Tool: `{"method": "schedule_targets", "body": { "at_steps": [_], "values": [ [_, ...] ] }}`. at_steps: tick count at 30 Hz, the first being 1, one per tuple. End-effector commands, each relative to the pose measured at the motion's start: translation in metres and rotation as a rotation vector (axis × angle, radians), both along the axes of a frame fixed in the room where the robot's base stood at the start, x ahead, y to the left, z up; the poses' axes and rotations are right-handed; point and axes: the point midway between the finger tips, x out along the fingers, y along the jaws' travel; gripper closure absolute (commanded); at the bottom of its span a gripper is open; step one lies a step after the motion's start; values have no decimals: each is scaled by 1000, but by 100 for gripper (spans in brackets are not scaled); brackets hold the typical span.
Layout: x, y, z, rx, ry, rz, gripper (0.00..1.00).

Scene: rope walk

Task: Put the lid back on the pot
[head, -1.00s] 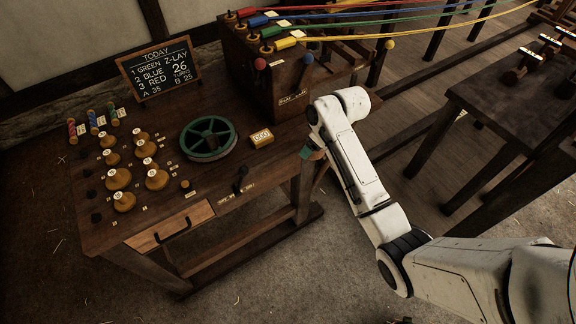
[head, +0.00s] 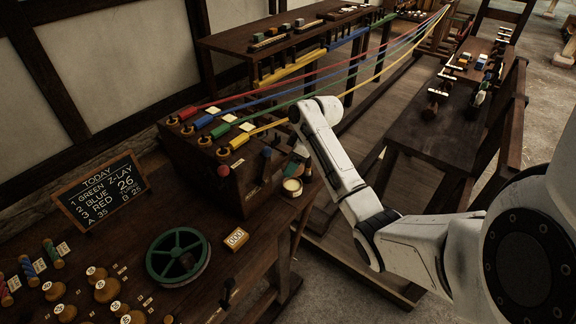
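A small round pot (head: 291,187) with a pale, cream-coloured top stands at the right end of the near bench, beside the dark lever box. Its top shows uncovered. I cannot pick out a separate lid for certain. My gripper (head: 297,163) hangs below the bent end of my white arm, just above and behind the pot in the picture. It is small, dark and partly hidden by the arm, with a teal patch near it. I cannot tell whether its fingers are open or shut, or whether they hold anything.
Another dark bench (head: 440,135) stands right of my arm.

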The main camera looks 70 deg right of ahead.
Motion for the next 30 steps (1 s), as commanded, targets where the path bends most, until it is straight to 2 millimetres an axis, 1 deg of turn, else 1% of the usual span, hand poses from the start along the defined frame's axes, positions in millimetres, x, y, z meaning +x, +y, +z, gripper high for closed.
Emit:
{"method": "schedule_targets", "body": {
  "at_steps": [8, 18, 24, 30],
  "values": [
    [0, 0, -12, 0, 0, 0, 54],
    [-1, -1, -42, -2, 1, -1, 54],
    [0, 0, -56, 0, 1, 0, 54],
    [0, 0, -64, 0, 0, 0, 54]
  ]
}}
